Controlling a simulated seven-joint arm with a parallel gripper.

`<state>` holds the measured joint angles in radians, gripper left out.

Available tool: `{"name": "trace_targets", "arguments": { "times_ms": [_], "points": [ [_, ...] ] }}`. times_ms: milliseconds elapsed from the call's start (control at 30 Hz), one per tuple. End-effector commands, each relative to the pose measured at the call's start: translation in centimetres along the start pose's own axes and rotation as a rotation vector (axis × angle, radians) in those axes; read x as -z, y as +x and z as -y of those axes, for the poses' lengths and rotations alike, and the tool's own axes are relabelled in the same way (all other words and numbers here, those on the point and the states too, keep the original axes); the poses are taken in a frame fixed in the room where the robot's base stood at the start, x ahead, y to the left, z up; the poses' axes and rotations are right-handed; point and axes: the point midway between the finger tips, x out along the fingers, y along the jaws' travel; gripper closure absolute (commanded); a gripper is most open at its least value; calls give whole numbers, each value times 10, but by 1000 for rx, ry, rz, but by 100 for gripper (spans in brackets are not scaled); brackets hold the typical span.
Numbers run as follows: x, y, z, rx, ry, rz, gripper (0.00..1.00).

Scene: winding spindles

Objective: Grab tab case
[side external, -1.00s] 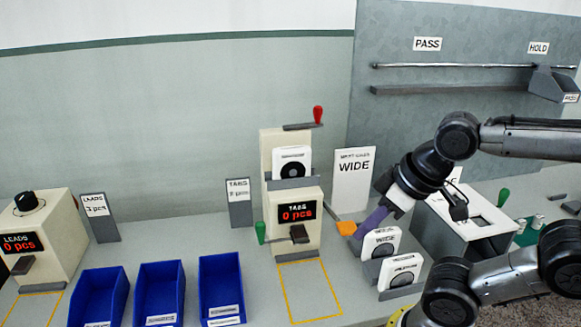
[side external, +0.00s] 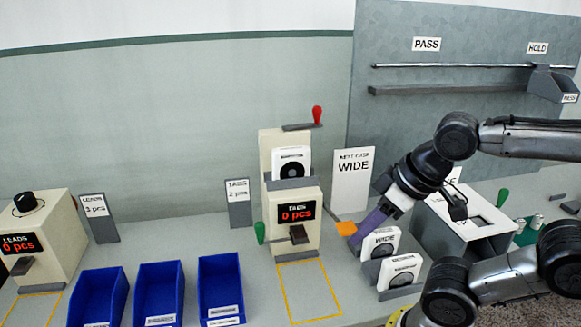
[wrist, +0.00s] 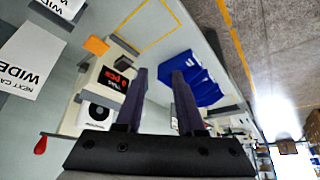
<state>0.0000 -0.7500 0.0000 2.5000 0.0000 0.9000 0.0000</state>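The TABS machine (side external: 297,225) is cream with a red "0 pcs" display. A white case with a black disc (side external: 292,160) sits upright in its upper holder; it also shows in the wrist view (wrist: 97,115). Two white cases marked WIDE, a rear one (side external: 381,243) and a front one (side external: 400,271), stand in grey holders right of the machine. I cannot tell which one is the tab case. My gripper (side external: 357,238) points down and left, just left of the rear WIDE case. In the wrist view its purple fingers (wrist: 159,75) are apart with nothing between them.
An orange paddle (side external: 346,228) shows close to my fingertips in the side view. Blue bins (side external: 160,290) stand at the front left. A WIDE sign (side external: 353,175) stands behind my gripper. A yellow outlined area (side external: 309,290) before the machine is empty.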

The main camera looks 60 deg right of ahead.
Motion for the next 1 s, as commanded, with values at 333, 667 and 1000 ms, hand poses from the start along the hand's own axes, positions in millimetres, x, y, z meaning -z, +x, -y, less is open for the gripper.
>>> {"name": "trace_targets", "arguments": {
  "times_ms": [333, 667, 1000],
  "points": [
    [0, 0, 0, 0, 0, 0, 28],
    [-6, -7, 0, 4, -148, 46, 28],
    [77, -79, -8, 17, -535, 117, 28]
  ]
}}
